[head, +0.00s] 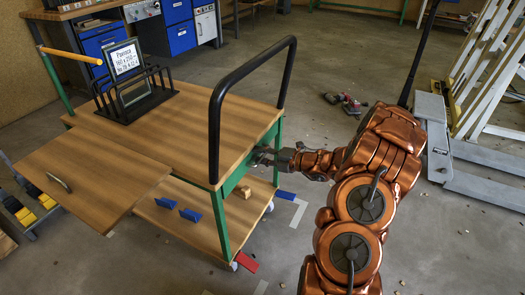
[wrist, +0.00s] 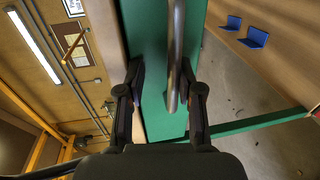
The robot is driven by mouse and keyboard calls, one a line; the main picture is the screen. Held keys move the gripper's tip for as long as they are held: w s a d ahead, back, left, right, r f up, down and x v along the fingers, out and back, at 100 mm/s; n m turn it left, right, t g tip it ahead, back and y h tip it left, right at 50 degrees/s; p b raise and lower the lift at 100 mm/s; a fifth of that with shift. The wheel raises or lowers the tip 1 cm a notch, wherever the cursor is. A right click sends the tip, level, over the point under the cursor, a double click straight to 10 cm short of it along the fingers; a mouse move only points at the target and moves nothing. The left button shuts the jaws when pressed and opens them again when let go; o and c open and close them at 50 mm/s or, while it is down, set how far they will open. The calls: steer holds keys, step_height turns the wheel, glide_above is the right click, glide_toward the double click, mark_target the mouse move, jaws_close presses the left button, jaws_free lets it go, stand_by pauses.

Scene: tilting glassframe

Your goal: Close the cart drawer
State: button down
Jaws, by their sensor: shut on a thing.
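The cart (head: 150,130) has a wooden top on a green frame. My gripper (head: 262,157) is at the cart's right side, by the green rail under the top. In the wrist view, a green panel (wrist: 155,30) with a grey metal bar handle (wrist: 174,60) stands between the fingers of my gripper (wrist: 163,88). The handle lies close to the right finger, with a visible gap to the left one. The contact is partly hidden.
A black push bar (head: 216,130) rises at the cart's right end. A black rack (head: 133,92) with a framed sign stands on top. Blue brackets (head: 178,210) lie on the lower shelf.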

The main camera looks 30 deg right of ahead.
steer(key=shift+w+d+r+t+p, duration=0.15)
steer(key=shift+w+d+r+p, duration=0.05)
steer(key=shift+r+p, duration=0.3)
steer(key=shift+w+d+r+t+p, duration=0.2)
steer(key=shift+r+p, duration=0.2)
steer(key=shift+r, duration=0.15)
steer(key=p, duration=0.2)
steer(key=shift+a+f+p, duration=0.25)
steer(key=shift+f+p, duration=0.1)
steer(key=shift+f, duration=0.05)
steer(key=shift+a+f+h+p, duration=0.3)
steer(key=shift+a+f+p, duration=0.3)
steer(key=shift+f, duration=0.2)
steer(key=c, duration=1.5)
jaws_free()
steer(key=shift+s+a, duration=0.1)
steer(key=shift+a, duration=0.05)
steer(key=shift+s+f, duration=0.1)
steer(key=shift+f, duration=0.15)
steer(key=shift+d+f, duration=0.15)
steer(key=shift+d, duration=0.1)
steer(key=shift+s, duration=0.1)
